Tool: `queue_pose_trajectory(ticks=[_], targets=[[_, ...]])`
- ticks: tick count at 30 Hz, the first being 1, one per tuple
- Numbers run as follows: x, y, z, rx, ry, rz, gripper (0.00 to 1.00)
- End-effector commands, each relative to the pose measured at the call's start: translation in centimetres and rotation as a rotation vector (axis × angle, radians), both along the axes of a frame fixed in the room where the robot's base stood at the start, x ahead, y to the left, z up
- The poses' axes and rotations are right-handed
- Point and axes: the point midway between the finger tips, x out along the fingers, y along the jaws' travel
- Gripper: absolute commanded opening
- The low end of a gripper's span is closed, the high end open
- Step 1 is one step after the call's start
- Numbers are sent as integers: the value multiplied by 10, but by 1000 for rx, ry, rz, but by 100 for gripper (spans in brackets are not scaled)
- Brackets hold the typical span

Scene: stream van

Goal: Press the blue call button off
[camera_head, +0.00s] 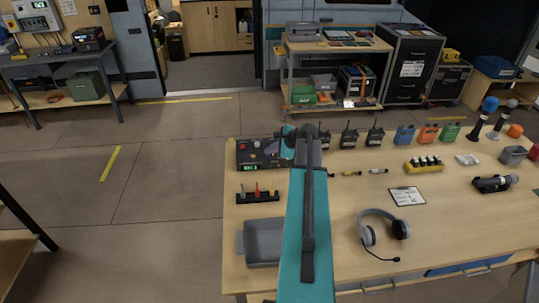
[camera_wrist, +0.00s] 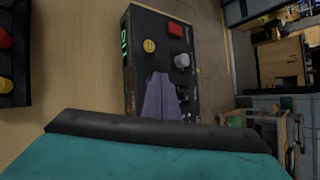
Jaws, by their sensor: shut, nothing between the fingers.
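A black control box (camera_head: 245,158) with a green lit display sits at the table's back left corner. In the wrist view, the box (camera_wrist: 140,30) shows a yellow button (camera_wrist: 149,46), a red button (camera_wrist: 175,30) and a grey knob (camera_wrist: 182,61) on its panel. In the head view my arm hides the box's right side.
Several handheld radios (camera_head: 349,137) stand right of my arm. A headset (camera_head: 384,228) and a clipboard (camera_head: 407,196) lie to the right.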

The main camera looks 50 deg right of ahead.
Motion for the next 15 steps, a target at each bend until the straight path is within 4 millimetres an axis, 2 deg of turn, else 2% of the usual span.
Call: queue_pose_trajectory(ticks=[8,15], targets=[[0,0,-1,0,0,0,0],[0,0,6,0,0,0,0]])
